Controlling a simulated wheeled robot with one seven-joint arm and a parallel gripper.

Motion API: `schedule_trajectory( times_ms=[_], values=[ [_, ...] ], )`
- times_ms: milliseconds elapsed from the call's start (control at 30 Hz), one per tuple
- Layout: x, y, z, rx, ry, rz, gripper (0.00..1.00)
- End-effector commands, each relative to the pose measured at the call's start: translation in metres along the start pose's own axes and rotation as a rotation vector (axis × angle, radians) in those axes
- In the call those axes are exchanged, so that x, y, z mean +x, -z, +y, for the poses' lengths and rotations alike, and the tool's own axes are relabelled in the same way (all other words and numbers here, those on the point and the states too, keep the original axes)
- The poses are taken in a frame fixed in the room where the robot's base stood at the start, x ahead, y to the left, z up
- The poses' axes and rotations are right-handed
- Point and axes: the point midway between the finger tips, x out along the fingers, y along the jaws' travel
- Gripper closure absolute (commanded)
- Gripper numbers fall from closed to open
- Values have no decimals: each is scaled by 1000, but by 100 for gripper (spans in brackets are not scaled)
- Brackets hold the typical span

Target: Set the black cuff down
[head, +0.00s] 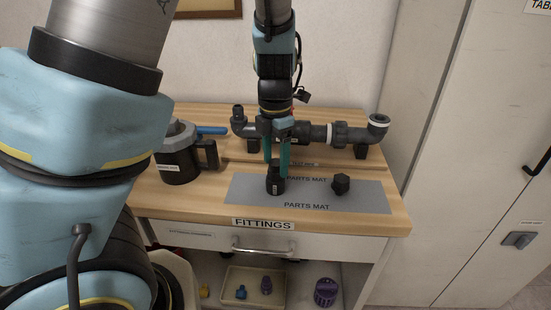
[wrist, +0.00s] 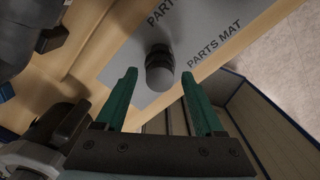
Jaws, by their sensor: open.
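The black cuff (head: 275,184) stands upright on the left part of the grey parts mat (head: 310,203), with a small pale label on its side. My gripper (head: 277,168) is directly above it, with green fingers spread and pointing down. In the wrist view the fingertips (wrist: 159,75) are apart, and a dark cylinder (wrist: 160,68), which appears to be the cuff, sits on the mat (wrist: 205,22) between them.
A second black fitting (head: 341,184) lies on the mat to the right. A dark pipe assembly (head: 340,133) runs behind the mat. A drawer (head: 215,238) and a shelf tray (head: 253,293) are below.

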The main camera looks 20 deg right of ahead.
Motion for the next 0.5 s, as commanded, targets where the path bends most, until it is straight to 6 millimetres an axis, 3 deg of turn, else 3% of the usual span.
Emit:
schedule_trajectory(
  times_ms=[267,500],
  values=[
    [-15,-2,0,2,-1,-5,30],
    [-64,-2,0,3,-1,-6,30]
  ],
)
